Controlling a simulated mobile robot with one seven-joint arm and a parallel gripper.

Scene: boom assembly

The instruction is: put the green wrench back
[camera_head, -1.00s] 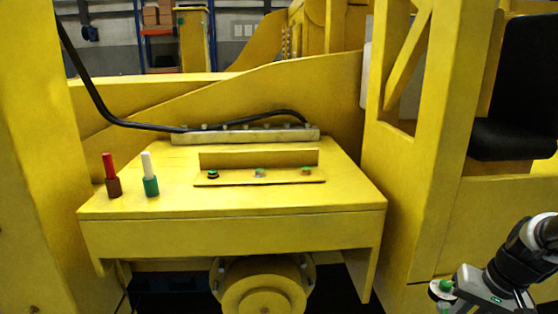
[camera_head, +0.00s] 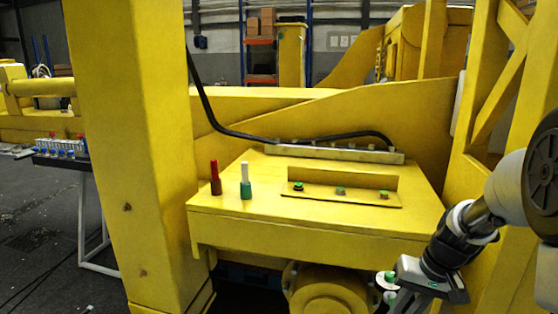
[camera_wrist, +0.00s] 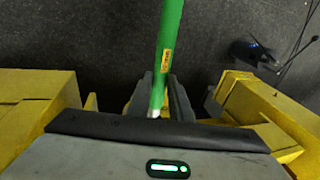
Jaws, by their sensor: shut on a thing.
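The green wrench (camera_wrist: 167,45) is between the fingers of my gripper (camera_wrist: 160,92) in the wrist view. Its green handle, with a small orange label, runs up out of the top of that view, so its far end is cut off there. In the head view my gripper (camera_head: 388,292) is low at the right, in front of the yellow machine. A small green end of the wrench (camera_head: 389,275) shows beside it; the rest is hidden or out of frame.
A yellow ledge (camera_head: 310,222) carries a red-and-brown upright piece (camera_head: 215,178), a white-and-green one (camera_head: 246,182) and a bracket with green-topped bolts (camera_head: 340,191). A thick yellow post (camera_head: 130,130) stands left. Beyond it, a small table (camera_head: 62,163) holds several coloured items. Dark floor lies around it.

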